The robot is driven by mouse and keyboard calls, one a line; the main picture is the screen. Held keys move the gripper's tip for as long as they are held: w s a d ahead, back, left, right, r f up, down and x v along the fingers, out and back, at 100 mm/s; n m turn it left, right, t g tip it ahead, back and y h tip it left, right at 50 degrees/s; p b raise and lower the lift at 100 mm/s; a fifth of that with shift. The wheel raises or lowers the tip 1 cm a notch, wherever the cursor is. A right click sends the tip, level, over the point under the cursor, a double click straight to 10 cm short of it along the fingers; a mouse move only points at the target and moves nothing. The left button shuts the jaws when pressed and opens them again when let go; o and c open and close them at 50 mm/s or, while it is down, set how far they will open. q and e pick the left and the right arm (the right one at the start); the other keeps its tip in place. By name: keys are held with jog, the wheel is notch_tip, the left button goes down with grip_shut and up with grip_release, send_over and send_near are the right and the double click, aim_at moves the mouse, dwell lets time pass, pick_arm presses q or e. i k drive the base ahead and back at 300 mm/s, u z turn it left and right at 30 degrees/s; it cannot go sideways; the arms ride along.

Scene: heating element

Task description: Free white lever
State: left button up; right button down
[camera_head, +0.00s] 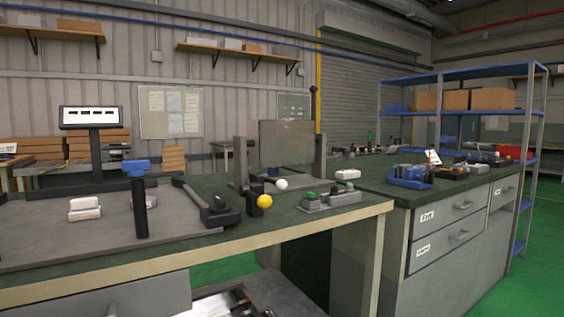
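A white ball knob (281,184), which looks like the end of the white lever, sits near the middle of the green-topped workbench (300,232). Its shaft is too small to make out. A yellow ball knob (264,201) is just in front and to the left of it, beside a small black upright block (253,198). Behind them stands a grey upright plate (286,150) between two posts. Neither of my grippers is in view.
A grey button box (332,199) with a green button sits right of the knobs. At left, a blue-topped black post (139,190) and white blocks (84,208) stand on a grey plate (60,238). A drawer cabinet (440,232) with blue bins stands at right.

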aim_at(280, 184)
jog(key=z, duration=0.55)
jog(key=k, duration=0.65)
jog(key=z, duration=0.6)
jog(key=i, duration=1.35)
jog(key=u, duration=1.15)
jog(key=i, duration=0.45)
jog(key=u, duration=0.4)
